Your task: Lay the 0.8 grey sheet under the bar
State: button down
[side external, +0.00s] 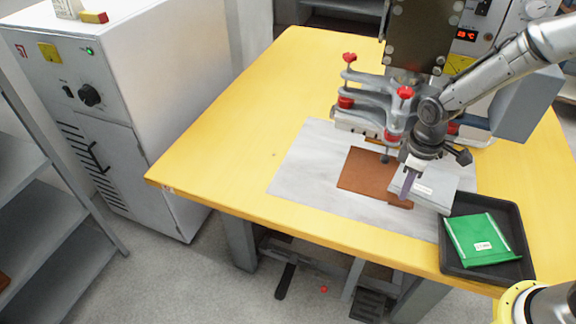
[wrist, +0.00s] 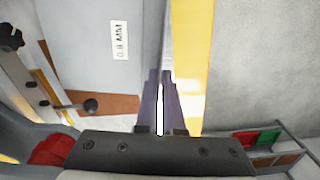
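The grey sheet (side external: 436,188), labelled 0.8 MM, is in my gripper (side external: 408,190), held by its edge. In the wrist view the sheet (wrist: 85,45) extends left from my gripper's fingers (wrist: 160,105), which are closed at its edge. It is over the right part of the brown sheet (side external: 365,170) and the grey mat; whether it touches them I cannot tell. The pale bar (side external: 355,126) is behind, under the red-knobbed clamps. My wrist hides the bar's right part. The grey sheet appears in front of the bar, not under it.
A black tray (side external: 452,262) with a green labelled sheet (side external: 480,240) stands at the table's front right. The welding machine (side external: 415,35) rises behind the bar. A small black knob (wrist: 90,105) is close to the grey sheet. The grey mat's left part (side external: 305,165) is clear.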

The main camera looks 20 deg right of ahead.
jog(key=s+a+n, duration=0.2)
jog(key=a+n, duration=0.1)
jog(key=n, duration=1.7)
send_over(306, 181)
jog(key=f, duration=0.6)
jog(key=shift+s+f, duration=0.15)
jog(key=shift+s, duration=0.05)
jog(key=shift+w+a+f, duration=0.1)
jog(key=shift+w+f, duration=0.25)
jog(key=shift+f, duration=1.6)
jog(key=shift+f, duration=0.15)
